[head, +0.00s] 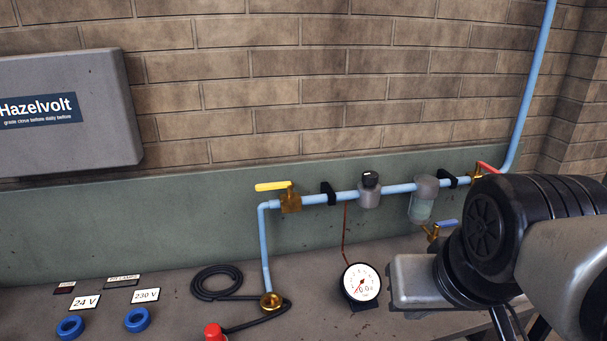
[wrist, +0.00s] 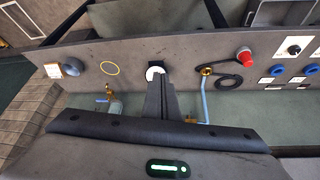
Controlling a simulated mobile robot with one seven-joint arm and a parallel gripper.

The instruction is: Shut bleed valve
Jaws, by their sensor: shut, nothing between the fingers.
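Three lever valves sit on a pale blue pipe line in the head view. One has a yellow handle (head: 272,186), one a red handle (head: 488,167), and a small brass one has a blue handle (head: 446,224) low beside the clear filter bowl (head: 422,203). No label shows which is the bleed valve. The blue-handled valve also shows in the wrist view (wrist: 108,92), left of my gripper (wrist: 157,78). My gripper is shut and empty, apart from the valves, its fingers partly covering the gauge (wrist: 152,72). My arm covers the right of the head view.
The round gauge (head: 361,282) stands on the bench below the pipe. A black hose (head: 216,283), a red knob (head: 213,332) and blue rings (head: 137,319) lie to the left. A yellow ring (wrist: 110,69) shows in the wrist view. A brick wall stands behind.

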